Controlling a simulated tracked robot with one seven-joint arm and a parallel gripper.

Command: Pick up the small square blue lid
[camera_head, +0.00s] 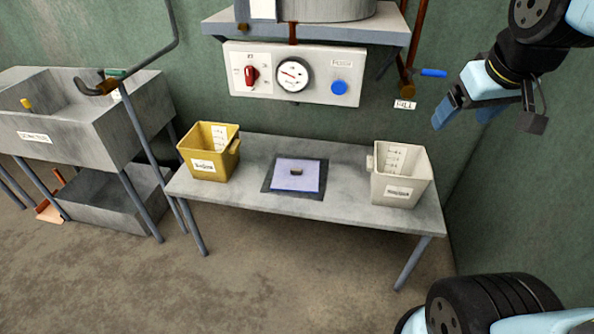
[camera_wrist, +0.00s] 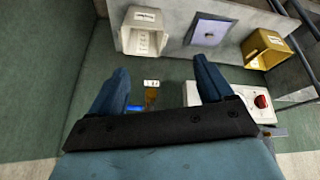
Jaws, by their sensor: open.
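The small square blue lid (camera_head: 283,176) is pale blue with a small dark knob in its middle. It lies flat on a dark square patch (camera_head: 268,186) in the middle of the grey table, between two containers. It also shows in the wrist view as a pale square (camera_wrist: 209,32) near the top. My gripper (camera_head: 459,117) is at the upper right in the head view, well above and to the right of the table. In the wrist view its two blue fingers (camera_wrist: 158,84) are spread apart with nothing between them.
A yellow container (camera_head: 190,164) stands left on the table (camera_head: 330,207) and a white one (camera_head: 380,186) right. A control panel (camera_head: 318,90) with red knob, gauge and blue button hangs above, under a shelf (camera_head: 235,27). A blue-handled valve (camera_head: 433,73) is near my gripper. A sink (camera_head: 70,135) is left.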

